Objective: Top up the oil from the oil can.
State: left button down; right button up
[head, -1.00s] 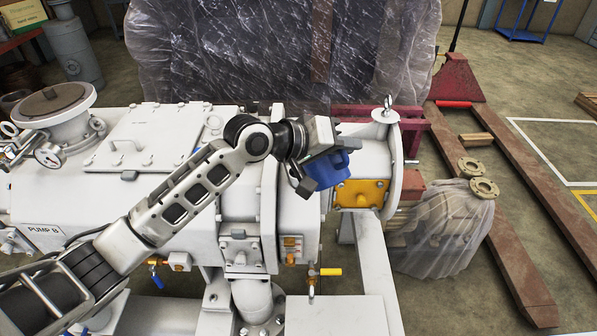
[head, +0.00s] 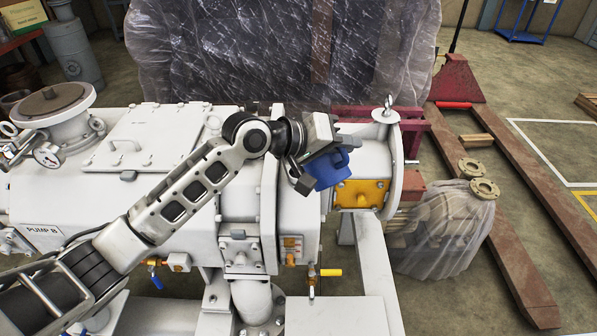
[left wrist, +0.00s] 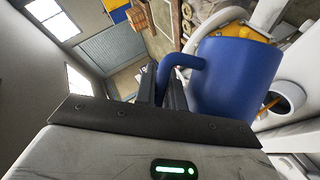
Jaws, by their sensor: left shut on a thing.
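The oil can is a blue jug-like vessel (head: 330,170) held by my left gripper (head: 322,158) above the right end of the white pump (head: 60,190). The dark fingers partly hide it in the head view. In the left wrist view, the blue can (left wrist: 238,78) fills the upper right, and the dark fingers (left wrist: 168,88) are shut on its handle. The can's contents are not visible. In the left wrist view, a round white opening (left wrist: 288,97) shows just right of the can. My right gripper is not in view.
A yellow plate (head: 360,194) is on the pump's right end. A plastic-wrapped bundle (head: 445,230) and a red pallet jack (head: 500,180) stand to the right. A large wrapped load (head: 240,55) is behind the pump. The floor at far right is mostly clear.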

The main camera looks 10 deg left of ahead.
pick_arm(q)
jog(key=shift+w+a+r+b, duration=0.15)
jog(key=shift+r+b, duration=0.1)
jog(key=shift+b, duration=0.2)
dwell(1.7)
jog(key=shift+w+a+r+n+h+b, duration=0.2)
jog(key=shift+r+n+h+b, duration=0.1)
jog(key=shift+r+n+b, duration=0.1)
jog(key=shift+w+a+r+n+h+b, duration=0.2)
jog(key=shift+r+n+h+b, duration=0.1)
jog(key=shift+r+n, duration=0.1)
dwell(5.0)
